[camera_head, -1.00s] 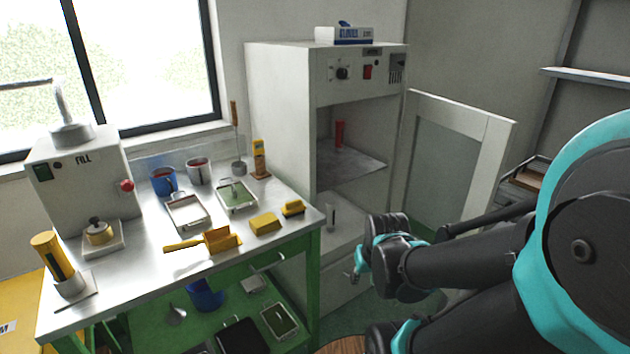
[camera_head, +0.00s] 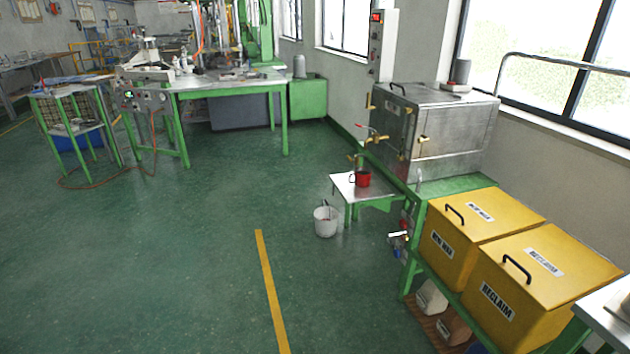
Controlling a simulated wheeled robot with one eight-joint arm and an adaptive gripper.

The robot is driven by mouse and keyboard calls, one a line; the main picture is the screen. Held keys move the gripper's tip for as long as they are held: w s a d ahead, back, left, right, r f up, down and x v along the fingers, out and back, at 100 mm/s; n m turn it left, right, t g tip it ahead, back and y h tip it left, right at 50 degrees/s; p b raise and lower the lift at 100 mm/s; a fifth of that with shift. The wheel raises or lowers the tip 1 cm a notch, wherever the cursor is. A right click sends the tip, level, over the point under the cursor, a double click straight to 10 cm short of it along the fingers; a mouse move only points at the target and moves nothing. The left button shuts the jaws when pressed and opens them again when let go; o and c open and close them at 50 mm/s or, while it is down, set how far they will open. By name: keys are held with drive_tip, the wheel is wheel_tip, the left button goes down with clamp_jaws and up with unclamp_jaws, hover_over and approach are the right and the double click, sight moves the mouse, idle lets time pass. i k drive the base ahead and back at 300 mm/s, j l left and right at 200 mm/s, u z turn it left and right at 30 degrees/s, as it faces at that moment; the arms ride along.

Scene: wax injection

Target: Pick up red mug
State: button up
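The red mug (camera_head: 362,179) stands upright on a small low table with a pale top (camera_head: 341,186) and green legs, right of the middle of the view. Its dark handle side appears to face left. The mug is some distance away across the floor. My gripper is not in view now.
Yellow boxes (camera_head: 480,222) on a green stand are at the right. Green floor (camera_head: 180,260) is open at the left and middle.

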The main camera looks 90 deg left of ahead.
sight(360, 178)
drive_tip(key=u, duration=2.75)
drive_tip(key=i+j+z, duration=0.15)
drive_tip(key=i+j, duration=0.3)
drive_tip(key=i, duration=0.4)
drive_tip(key=i+j+z, duration=0.15)
drive_tip(key=i+j, duration=0.4)
drive_tip(key=i, duration=0.3)
drive_tip(key=i+j+z, duration=0.15)
drive_tip(key=i+j, duration=0.5)
drive_tip(key=i, duration=0.15)
